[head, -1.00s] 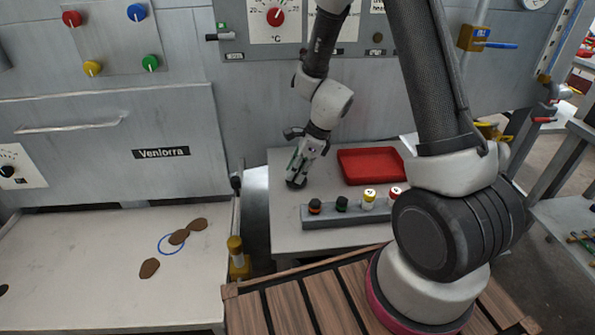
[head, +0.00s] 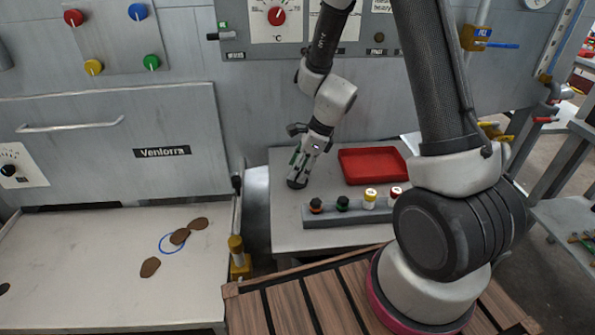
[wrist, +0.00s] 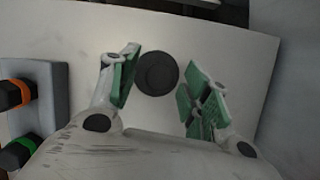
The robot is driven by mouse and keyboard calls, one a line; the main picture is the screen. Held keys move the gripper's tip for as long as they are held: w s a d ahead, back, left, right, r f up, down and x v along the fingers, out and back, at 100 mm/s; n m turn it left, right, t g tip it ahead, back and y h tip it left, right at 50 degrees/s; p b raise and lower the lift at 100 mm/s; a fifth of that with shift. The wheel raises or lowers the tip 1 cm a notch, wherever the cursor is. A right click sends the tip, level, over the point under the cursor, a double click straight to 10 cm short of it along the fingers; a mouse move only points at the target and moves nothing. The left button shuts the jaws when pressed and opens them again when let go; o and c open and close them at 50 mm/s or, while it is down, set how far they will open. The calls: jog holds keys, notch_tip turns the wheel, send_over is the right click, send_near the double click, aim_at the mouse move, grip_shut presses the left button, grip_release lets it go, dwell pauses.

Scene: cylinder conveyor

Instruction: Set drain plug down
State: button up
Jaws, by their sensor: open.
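The drain plug looks like a dark round disc (wrist: 157,73) in the wrist view, standing on the pale table top. It also shows as a small dark shape in the head view (head: 296,183), partly covered by my gripper. In the head view my gripper (head: 299,174) points down just above the table's left part.
A grey rack (head: 322,221) with several capped pieces stands in front, to the right of the plug. A red tray (head: 372,166) lies behind the rack. The table's left edge is close to the plug. A left worktop (head: 90,260) bears brown flat pieces.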

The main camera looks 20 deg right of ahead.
jog(key=s+d+r+n, duration=0.3)
jog(key=r, duration=0.6)
jog(key=s+d+r+n, duration=0.3)
jog(key=r, duration=0.6)
jog(key=s+d+r+n+t+h, duration=0.1)
jog(key=s+d+r+n, duration=0.3)
jog(key=s+n, duration=0.4)
jog(key=s+d+r+n+t+h, duration=0.1)
jog(key=s+d+r+n+h, duration=0.2)
jog(key=s+d+r+n, duration=0.2)
jog(key=s+r+n, duration=0.1)
jog(key=s+n, duration=0.2)
jog(key=s, duration=0.1)
jog(key=shift+t, duration=0.3)
